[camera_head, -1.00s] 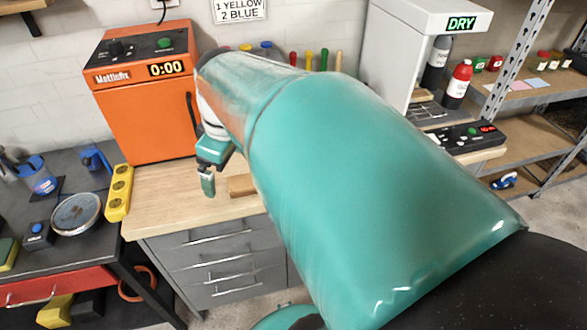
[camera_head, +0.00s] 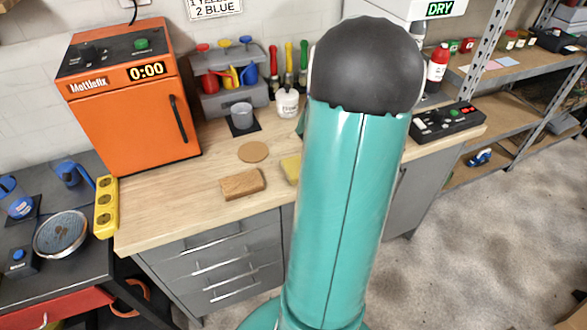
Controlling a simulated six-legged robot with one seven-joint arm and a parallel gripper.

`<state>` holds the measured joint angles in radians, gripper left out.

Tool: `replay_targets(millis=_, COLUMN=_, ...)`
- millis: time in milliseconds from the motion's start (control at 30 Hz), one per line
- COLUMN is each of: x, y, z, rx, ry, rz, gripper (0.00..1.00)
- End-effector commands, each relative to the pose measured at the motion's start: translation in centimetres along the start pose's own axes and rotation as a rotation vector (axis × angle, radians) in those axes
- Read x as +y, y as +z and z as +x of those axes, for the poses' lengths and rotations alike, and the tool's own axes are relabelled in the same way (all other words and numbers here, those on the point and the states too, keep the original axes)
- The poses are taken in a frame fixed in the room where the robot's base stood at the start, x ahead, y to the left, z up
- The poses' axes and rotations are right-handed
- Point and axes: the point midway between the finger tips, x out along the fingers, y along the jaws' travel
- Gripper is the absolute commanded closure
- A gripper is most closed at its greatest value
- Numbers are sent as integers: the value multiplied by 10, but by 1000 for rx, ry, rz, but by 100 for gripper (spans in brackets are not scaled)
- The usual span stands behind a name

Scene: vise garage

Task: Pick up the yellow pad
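A yellow pad (camera_head: 291,169) lies on the wooden workbench top, right of a brown block. Its right part is hidden behind my teal arm, so I see only its left side. My gripper is hidden behind my arm. A small teal sliver shows at the arm's left edge above the pad, but I cannot tell which part of me it is.
On the workbench (camera_head: 185,190) are a brown block (camera_head: 242,184), a round cork disc (camera_head: 253,151), a grey cup (camera_head: 242,116), a white jar (camera_head: 287,102) and a tool rack (camera_head: 228,92). An orange oven (camera_head: 135,110) stands left, a black control box (camera_head: 446,120) right.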

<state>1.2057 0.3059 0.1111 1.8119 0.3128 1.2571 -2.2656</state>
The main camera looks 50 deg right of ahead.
Motion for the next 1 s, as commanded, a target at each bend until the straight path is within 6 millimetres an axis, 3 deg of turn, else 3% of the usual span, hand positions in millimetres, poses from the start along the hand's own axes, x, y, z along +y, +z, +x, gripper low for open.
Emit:
replay_targets(millis=100, x=0, y=-1, z=25, rx=3, ry=-4, rz=1, gripper=0)
replay_targets(millis=367, x=3, y=-2, z=49, rx=1, ry=-1, rz=2, gripper=0)
replay_targets(millis=700, x=9, y=-1, z=94, rx=0, ry=0, rz=3, gripper=0)
replay_targets(millis=967, x=9, y=-1, z=98, rx=-1, ry=1, rz=2, gripper=0)
replay_targets(millis=1000, x=9, y=-1, z=97, rx=-1, ry=1, rz=2, gripper=6)
